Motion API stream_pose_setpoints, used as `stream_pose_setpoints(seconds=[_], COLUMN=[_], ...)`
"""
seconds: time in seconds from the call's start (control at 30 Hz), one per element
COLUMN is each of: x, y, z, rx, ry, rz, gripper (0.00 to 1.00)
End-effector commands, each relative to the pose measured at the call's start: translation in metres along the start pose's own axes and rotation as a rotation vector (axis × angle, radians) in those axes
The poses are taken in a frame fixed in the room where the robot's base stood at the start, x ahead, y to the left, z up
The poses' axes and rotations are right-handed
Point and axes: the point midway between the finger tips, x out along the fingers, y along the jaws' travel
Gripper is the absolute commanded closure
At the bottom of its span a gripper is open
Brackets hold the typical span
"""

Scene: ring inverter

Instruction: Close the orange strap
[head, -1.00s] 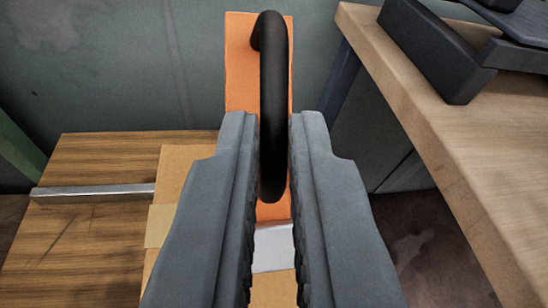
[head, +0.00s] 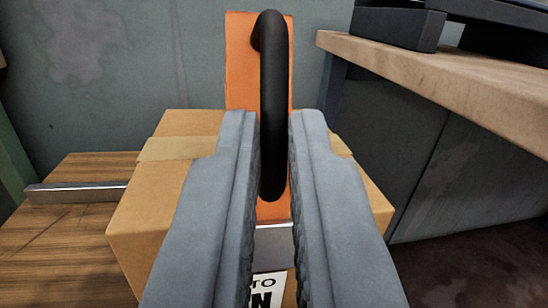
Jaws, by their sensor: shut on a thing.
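The orange strap (head: 240,75) is a flat upright piece in the middle of the head view, with a black curved handle (head: 272,100) on its face. My gripper (head: 274,125) is shut on this handle, one grey jaw on each side of it. The strap's lower end meets a silver metal band (head: 273,240) in front of a cardboard box (head: 150,225). The jaws hide much of the box and the strap's lower edges.
The box stands on a wooden surface (head: 75,235) at left, with a metal strip (head: 75,193) across it. A wooden bench (head: 450,85) with dark equipment (head: 400,22) juts in at right. A grey wall (head: 140,60) is behind.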

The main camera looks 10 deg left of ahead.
Motion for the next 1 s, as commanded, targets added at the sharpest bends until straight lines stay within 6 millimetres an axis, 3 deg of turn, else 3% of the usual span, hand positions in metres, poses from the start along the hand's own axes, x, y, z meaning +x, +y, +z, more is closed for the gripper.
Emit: stream_pose_setpoints(seconds=[0.23, 0.3, 0.37, 0.77, 1.0], x=[0.000, 0.000, 0.000, -0.006, -0.043], y=[0.000, 0.000, 0.000, 0.000, 0.001], z=[0.001, 0.001, 0.001, 0.000, 0.000], rx=[0.001, 0.001, 0.001, 0.001, 0.001], ry=[-0.002, -0.002, -0.002, -0.001, -0.001], rz=[0.000, 0.000, 0.000, 0.001, 0.003], gripper=[1.00, 0.81, 0.70, 0.70, 0.70])
